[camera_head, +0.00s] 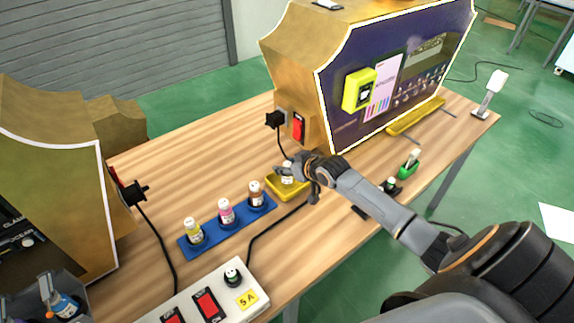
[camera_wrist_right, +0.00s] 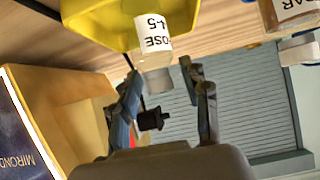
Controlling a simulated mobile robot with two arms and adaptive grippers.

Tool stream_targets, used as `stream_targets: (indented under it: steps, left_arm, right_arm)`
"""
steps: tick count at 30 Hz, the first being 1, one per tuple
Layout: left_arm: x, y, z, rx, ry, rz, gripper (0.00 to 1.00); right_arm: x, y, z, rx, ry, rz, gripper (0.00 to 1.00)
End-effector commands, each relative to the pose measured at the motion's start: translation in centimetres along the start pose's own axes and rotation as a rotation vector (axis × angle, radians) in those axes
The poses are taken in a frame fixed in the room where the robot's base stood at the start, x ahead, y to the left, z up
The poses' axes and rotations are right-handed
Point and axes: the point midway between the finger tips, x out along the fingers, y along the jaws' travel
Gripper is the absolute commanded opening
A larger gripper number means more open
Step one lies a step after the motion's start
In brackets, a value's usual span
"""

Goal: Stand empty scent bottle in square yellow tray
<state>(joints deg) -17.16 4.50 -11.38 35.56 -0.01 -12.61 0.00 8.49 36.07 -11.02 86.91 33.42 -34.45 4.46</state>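The square yellow tray (camera_head: 273,190) is on the wooden table, right of a blue rack. A clear bottle with a white ROSE label (camera_wrist_right: 156,46) and a grey neck stands in or just over the tray (camera_wrist_right: 92,22); its contact with the tray floor cannot be told. The bottle (camera_head: 288,177) is partly hidden by my right gripper (camera_head: 296,168) in the head view. In the wrist view my right gripper (camera_wrist_right: 168,78) has its fingers apart on both sides of the bottle's neck, with visible gaps.
The blue rack (camera_head: 213,238) holds three labelled bottles. A large gold machine (camera_head: 290,80) stands behind the tray, and another stands at left. A white switch box (camera_head: 255,290) and black cables lie in front. A green holder (camera_head: 409,168) is at right.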

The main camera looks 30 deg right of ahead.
Motion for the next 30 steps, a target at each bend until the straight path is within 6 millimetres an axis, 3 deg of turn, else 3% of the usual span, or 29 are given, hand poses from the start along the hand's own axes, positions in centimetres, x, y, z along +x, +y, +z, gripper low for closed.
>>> stream_targets:
  steps: [8,11,21,30]
  left_arm:
    - [-0.1,0.0,0.0,0.0,-0.001,0.0,0.0]
    - [-0.3,0.0,0.0,0.001,-0.001,0.0,0.0]
    - [-0.6,-0.1,0.1,0.002,-0.002,-0.001,0.0]
    - [-0.6,-0.1,0.1,0.002,-0.002,-0.001,0.0]
  right_arm:
    - [-0.6,0.0,-0.2,-0.001,0.0,0.0,0.46]
    - [-1.9,0.0,-0.1,-0.001,0.0,0.0,0.46]
    - [-8.8,0.0,-0.1,-0.003,-0.002,0.0,0.46]
    - [-11.9,0.0,-0.2,0.0,0.0,-0.001,0.46]
